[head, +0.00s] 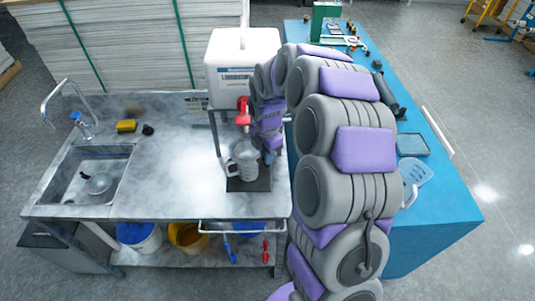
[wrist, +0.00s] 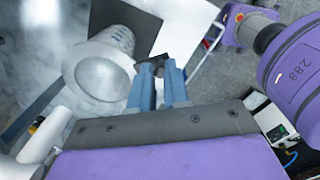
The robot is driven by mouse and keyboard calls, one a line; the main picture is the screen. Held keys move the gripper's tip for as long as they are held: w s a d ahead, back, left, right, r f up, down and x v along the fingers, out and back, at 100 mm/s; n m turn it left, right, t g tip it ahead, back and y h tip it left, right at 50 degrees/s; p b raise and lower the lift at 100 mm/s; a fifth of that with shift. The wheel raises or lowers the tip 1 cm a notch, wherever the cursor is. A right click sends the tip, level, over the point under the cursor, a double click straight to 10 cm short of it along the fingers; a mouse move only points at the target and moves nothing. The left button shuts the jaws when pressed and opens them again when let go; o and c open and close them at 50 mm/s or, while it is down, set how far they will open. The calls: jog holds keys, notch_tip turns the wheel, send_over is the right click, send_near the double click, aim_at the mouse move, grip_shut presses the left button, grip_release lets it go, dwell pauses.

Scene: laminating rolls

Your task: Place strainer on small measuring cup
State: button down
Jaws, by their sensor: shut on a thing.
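The small measuring cup (head: 246,170) stands upright on a dark mat under the red tap, with a loop handle on its left. In the wrist view its ridged, see-through side (wrist: 117,38) shows beyond a round, silvery, wide-rimmed piece that looks like the strainer (wrist: 97,76). That piece lies over the cup's mouth; whether it rests fully on the rim I cannot tell. My gripper (wrist: 160,75) has its blue fingers close together right beside this rim, shut on what appears to be the strainer's edge or handle, mostly hidden. In the head view my gripper (head: 267,156) is just right of the cup.
A white container (head: 243,65) with a red tap (head: 243,112) stands close above the cup. The sink (head: 88,178) at left holds a metal item (head: 98,183). The counter between sink and mat is clear. A blue table (head: 440,195) stands at right.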

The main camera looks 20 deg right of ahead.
jog(key=shift+d, duration=0.4)
jog(key=c, duration=1.5)
grip_release()
jog(key=shift+d+f, duration=0.25)
jog(key=shift+d, duration=0.6)
jog(key=shift+o, duration=0.7)
jog(key=shift+d, duration=0.2)
jog(key=shift+o, duration=1.3)
jog(key=shift+a+r, duration=0.15)
jog(key=shift+a, duration=1.05)
notch_tip(320, 180, up, 12)
jog(key=p, duration=0.2)
jog(key=s+a+r+m, duration=0.2)
jog(key=s+r+m, duration=0.25)
jog(key=s, duration=0.55)
jog(key=s+a+f+m+g+b, duration=0.1)
jog(key=s+f+m, duration=0.1)
jog(key=s+m, duration=0.6)
jog(key=s+a+f+m+g+b, duration=0.1)
jog(key=s+m, duration=0.8)
jog(key=s, duration=0.9)
jog(key=shift+a+f+b, duration=0.4)
jog(key=shift+f+b, duration=0.25)
jog(key=shift+f, duration=0.65)
